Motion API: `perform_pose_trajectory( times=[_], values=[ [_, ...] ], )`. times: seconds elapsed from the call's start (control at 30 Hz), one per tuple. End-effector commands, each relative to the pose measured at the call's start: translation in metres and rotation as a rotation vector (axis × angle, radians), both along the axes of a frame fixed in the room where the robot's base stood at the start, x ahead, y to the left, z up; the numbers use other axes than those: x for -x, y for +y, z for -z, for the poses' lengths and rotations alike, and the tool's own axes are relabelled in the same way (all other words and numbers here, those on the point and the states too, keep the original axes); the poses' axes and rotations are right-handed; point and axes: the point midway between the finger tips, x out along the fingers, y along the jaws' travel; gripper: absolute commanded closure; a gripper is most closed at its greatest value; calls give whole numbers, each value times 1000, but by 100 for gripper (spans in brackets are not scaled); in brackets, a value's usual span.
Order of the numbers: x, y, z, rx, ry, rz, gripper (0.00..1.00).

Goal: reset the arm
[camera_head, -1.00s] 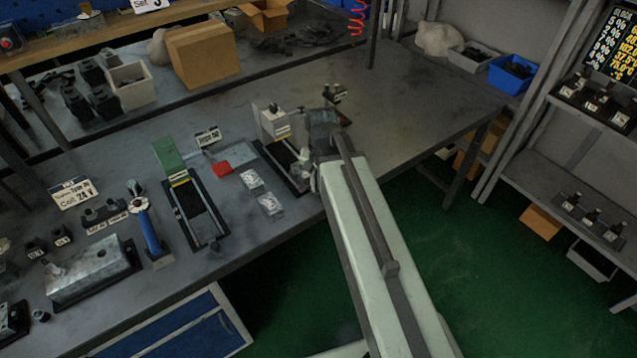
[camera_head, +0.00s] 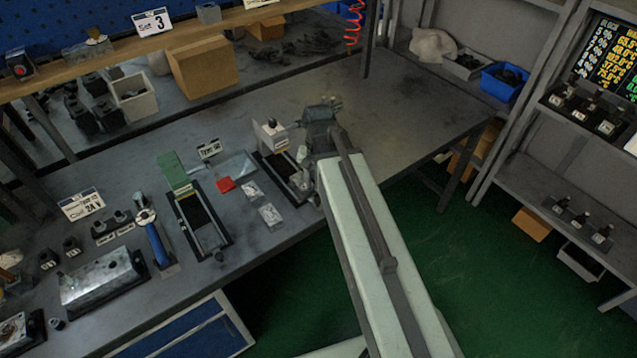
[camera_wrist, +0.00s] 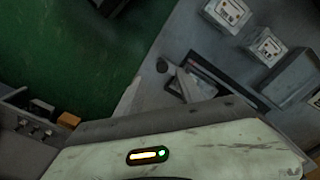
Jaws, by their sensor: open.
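My arm reaches from the lower right over the bench (camera_head: 415,125) in the head view.
Shelves (camera_head: 530,195) stand right. The bench right of my gripper is mostly clear.

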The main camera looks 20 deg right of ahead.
Motion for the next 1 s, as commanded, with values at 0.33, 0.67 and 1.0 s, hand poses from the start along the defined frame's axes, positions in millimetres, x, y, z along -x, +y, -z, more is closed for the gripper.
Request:
perform_pose_trajectory(
  times=[0.33, 0.67, 1.0],
  values=[
    [0, 0, -6, 0, 0, 2, 55],
    [25, 22, -6, -1, -1, -231, 55],
    [40, 40, -6, -2, -3, -476, 55]
  ],
)
